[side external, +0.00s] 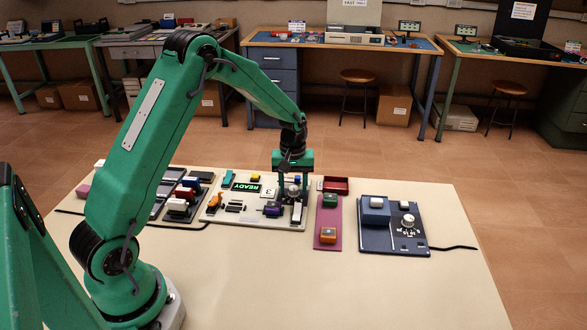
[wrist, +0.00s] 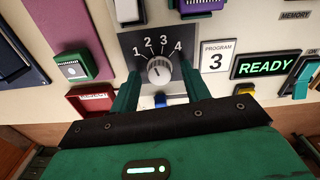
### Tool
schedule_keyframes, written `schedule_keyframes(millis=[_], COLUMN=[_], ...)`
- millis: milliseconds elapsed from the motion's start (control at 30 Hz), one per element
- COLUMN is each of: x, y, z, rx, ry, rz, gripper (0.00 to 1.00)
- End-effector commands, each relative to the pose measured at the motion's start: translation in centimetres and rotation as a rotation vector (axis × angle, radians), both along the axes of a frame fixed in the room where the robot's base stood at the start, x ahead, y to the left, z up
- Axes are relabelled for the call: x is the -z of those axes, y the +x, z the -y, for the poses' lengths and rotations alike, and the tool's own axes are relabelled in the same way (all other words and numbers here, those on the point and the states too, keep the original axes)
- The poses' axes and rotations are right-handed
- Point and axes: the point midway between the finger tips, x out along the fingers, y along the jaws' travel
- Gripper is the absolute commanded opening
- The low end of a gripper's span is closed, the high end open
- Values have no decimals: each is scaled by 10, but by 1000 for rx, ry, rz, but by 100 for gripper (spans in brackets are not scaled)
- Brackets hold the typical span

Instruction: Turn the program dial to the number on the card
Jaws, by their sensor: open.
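The program dial (wrist: 159,69) is a round pale grey knob on a dark plate, with the numbers 1, 2, 3 and 4 around it. I cannot tell surely which number its mark faces. The white card (wrist: 216,56) beside the plate reads "PROGRAM 3"; it also shows in the side view (side external: 268,191). My gripper (wrist: 160,82) is open, with one green finger on each side of the dial. I cannot tell whether the fingers touch it. In the side view my gripper (side external: 293,183) points down over the right part of the white panel (side external: 225,216).
A lit READY display (wrist: 265,64) is beside the card. A dark blue board (side external: 393,238) is on the right. The table front is clear.

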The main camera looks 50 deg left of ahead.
Motion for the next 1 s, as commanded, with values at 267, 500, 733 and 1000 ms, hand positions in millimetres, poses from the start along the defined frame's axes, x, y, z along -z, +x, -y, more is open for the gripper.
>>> schedule_keyframes(millis=[267, 500, 733, 1000], x=[0, 0, -1, -1], y=[0, 0, 0, -1], z=[0, 0, -1, -1], rx=[0, 3, 50, 197], ry=[0, 0, 1, 1], rz=[0, -1, -3, -8], gripper=[15, 2, 2, 2])
